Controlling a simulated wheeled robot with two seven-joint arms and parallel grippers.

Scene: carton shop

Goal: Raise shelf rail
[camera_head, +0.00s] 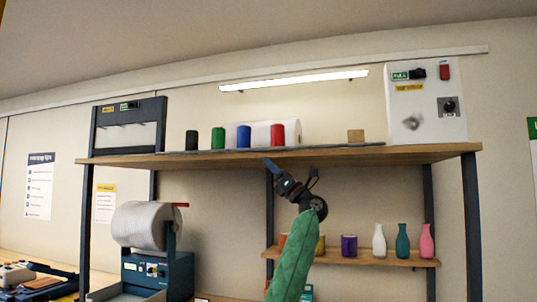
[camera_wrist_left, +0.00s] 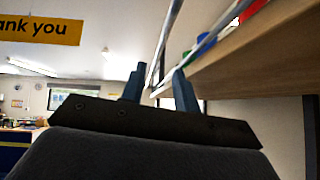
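The shelf rail (camera_head: 205,152) is a thin dark grey strip along the front of the upper wooden shelf, lying low in front of the items there. My left gripper (camera_head: 272,167), on a green-sleeved arm, reaches up to the shelf's front edge just below the rail's middle. In the left wrist view the two blue-grey fingers (camera_wrist_left: 158,88) stand apart, and a thin pale bar (camera_wrist_left: 165,40) appears between or just beyond them. I cannot tell whether they touch it. My right gripper is not in view.
Below, a smaller shelf (camera_head: 370,257) holds bottles and cups. A roll dispenser (camera_head: 155,270) stands at left.

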